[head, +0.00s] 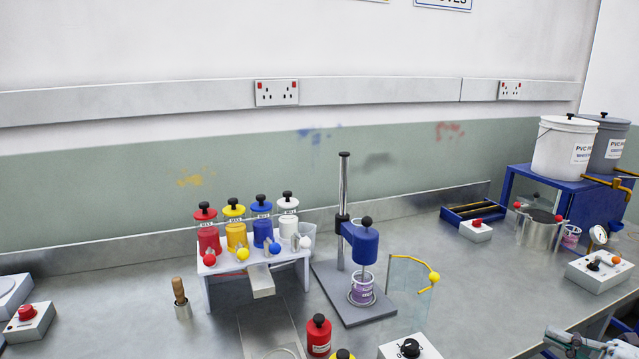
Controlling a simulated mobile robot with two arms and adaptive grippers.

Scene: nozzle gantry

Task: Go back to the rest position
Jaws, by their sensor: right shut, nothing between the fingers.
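My right gripper (556,341) shows at the bottom right corner, low over the front edge of the bench. It is shut and holds nothing. Only part of it is in the picture, and it touches nothing that I can see. My left gripper is out of view.
A white stand (204,285) holds red, yellow, blue and white bottles. A mixer with a blue head (363,246) stands over a small purple-labelled pot (361,291). A control box with an orange knob (599,270) lies beyond my right gripper.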

